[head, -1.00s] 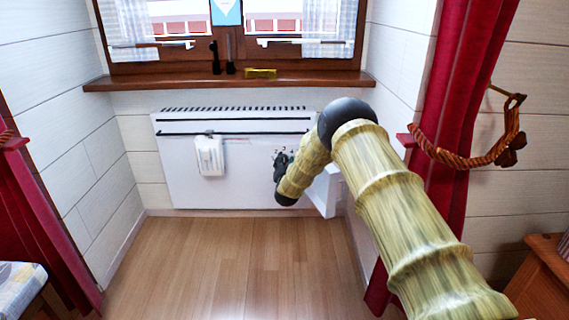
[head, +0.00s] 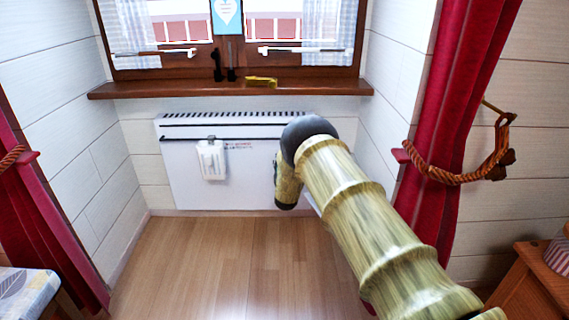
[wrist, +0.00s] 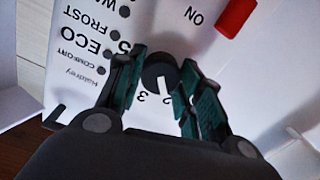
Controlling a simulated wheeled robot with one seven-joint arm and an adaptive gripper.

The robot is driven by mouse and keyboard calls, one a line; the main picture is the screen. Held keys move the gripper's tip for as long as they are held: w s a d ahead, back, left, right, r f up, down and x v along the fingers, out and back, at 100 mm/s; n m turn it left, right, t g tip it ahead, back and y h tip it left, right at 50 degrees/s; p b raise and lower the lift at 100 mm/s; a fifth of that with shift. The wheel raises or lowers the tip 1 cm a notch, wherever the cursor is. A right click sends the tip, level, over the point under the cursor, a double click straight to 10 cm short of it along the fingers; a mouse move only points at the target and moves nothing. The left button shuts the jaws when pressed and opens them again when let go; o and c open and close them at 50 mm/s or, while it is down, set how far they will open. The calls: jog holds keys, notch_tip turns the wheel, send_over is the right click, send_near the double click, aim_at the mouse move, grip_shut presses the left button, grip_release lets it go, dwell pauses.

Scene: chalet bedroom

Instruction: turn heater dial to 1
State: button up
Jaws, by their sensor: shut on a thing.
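The white heater (head: 240,180) is mounted on the wall under the window. Its black round dial (wrist: 158,68) shows in the wrist view, on a control panel (wrist: 225,75) seen roughly upside down. My gripper (wrist: 162,70) has one green-and-black finger on each side of the dial and is shut on it. A white mark on the dial's lower part lies near the printed 2 and 3; the exact setting is hard to read. In the head view my arm hides the dial and the fingers.
A red switch (wrist: 236,17) marked ON sits beside the dial. A white box (head: 212,159) hangs on the heater's front. A wooden sill (head: 175,89) juts out above, and a red curtain (head: 440,130) hangs at right. The floor (head: 215,260) before the heater is clear.

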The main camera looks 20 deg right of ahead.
jog(key=shift+f+n+p, duration=0.15)
jog(key=shift+n+p, duration=0.2)
jog(key=shift+n, duration=4.35)
jog(key=o, duration=1)
jog(key=shift+a, duration=0.1)
jog(key=v, duration=1.2)
